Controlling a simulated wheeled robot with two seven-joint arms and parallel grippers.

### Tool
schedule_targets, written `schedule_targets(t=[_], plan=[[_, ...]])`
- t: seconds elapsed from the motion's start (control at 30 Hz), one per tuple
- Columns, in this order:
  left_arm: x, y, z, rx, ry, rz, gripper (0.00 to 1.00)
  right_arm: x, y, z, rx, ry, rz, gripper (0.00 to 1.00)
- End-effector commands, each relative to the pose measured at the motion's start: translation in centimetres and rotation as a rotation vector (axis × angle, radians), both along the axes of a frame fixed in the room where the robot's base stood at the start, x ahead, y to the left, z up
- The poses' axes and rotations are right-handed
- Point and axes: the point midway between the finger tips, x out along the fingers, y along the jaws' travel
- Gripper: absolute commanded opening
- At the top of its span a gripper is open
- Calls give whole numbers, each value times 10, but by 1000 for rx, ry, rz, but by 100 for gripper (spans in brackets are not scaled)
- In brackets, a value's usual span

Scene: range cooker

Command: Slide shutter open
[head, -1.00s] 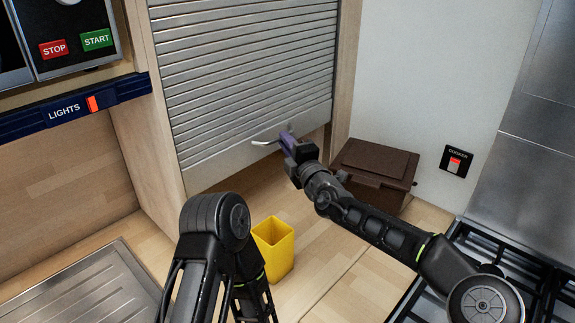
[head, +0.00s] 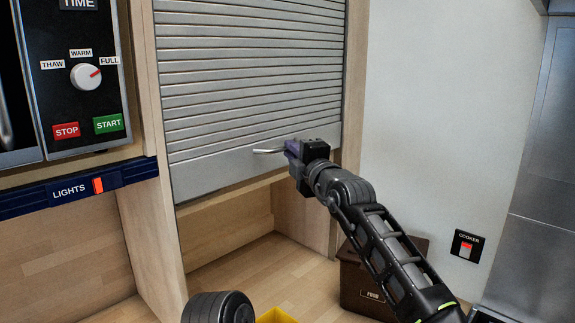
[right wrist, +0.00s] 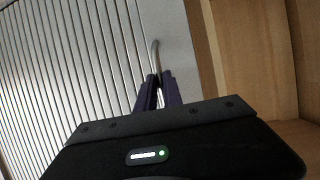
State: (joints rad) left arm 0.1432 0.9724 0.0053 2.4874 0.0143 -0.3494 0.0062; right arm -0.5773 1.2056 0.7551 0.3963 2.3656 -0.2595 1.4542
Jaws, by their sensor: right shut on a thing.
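The slatted metal shutter (head: 250,80) hangs in a wooden cabinet frame, partly raised, with an open gap under its bottom edge. A curved metal handle (head: 268,151) sits near the lower edge of the shutter. My right gripper (head: 291,150) is shut on the handle at its right part. In the right wrist view the fingers (right wrist: 158,92) close around the handle (right wrist: 155,55), beside the shutter slats (right wrist: 90,60). Only a dark joint of my left arm shows at the bottom; the left gripper is out of view.
A brown food bin (head: 365,285) stands right of the cabinet on the wooden worktop. A yellow container (head: 277,316) shows at the bottom edge. A control panel (head: 85,85) and a lights switch bar (head: 85,188) are at the left. A cooker switch (head: 467,246) is on the wall.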

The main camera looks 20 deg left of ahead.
Motion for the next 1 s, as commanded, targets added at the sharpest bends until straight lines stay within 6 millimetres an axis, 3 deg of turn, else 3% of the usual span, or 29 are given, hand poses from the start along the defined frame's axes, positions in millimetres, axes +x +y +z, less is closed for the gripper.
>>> schedule_targets(t=[0.33,0.37,0.6,1.0], plan=[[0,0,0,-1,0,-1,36,-2,1,2,2,-1,4,0],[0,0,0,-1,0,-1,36,-2,1,2,2,-1,4,12],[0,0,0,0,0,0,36,-1,1,1,0,0,3,32],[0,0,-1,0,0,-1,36,0,-2,-1,-1,1,2,33]])
